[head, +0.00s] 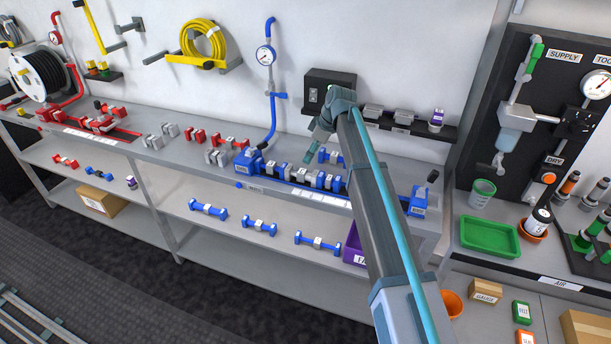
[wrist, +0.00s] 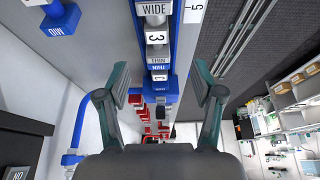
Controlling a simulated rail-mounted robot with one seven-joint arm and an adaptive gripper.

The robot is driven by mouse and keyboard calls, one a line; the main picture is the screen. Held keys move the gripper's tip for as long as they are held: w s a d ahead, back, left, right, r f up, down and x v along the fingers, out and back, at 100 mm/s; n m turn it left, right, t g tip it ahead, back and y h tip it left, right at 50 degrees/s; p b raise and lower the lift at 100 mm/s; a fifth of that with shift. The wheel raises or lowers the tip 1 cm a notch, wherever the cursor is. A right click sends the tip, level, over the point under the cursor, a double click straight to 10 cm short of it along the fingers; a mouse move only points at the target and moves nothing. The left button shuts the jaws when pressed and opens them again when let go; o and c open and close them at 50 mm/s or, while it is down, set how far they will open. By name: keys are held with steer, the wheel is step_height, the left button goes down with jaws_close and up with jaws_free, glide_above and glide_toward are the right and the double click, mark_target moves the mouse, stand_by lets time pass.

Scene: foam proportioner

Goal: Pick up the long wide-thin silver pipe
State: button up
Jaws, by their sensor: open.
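In the wrist view a silver pipe piece (wrist: 157,54) sits in the blue pipe line, with the labels WIDE, 3 and THIN along it. Below it a blue part (wrist: 159,77) also reads THIN. I cannot tell whether this is the long one. In the head view a row of silver pieces (head: 290,175) lies in the blue rack on the bench. My gripper (wrist: 162,90) is open and empty, with its fingers on either side of the line and apart from it. In the head view my gripper (head: 310,152) hangs above the rack's back edge.
More silver pieces (head: 374,111) lie on the black wall shelf (head: 440,130), beside a black outlet box (head: 327,84). Loose silver pieces (head: 160,135) and red pieces (head: 195,137) lie on the bench to the left. A blue hose with gauge (head: 265,56) rises behind the rack.

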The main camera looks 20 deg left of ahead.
steer(key=p, duration=0.1)
glide_above(302, 171)
steer(key=d, duration=0.2)
steer(key=f, duration=0.4)
steer(key=shift+s+a+f, duration=0.15)
steer(key=shift+s+f, duration=0.1)
steer(key=shift+f, duration=0.1)
steer(key=shift+w+p+x, duration=0.1)
steer(key=shift+p+x, duration=0.6)
steer(key=shift+x, duration=0.65)
steer(key=shift+w+p+x, duration=0.15)
steer(key=shift+p+x, duration=0.5)
steer(key=shift+x, duration=0.7)
jaws_close()
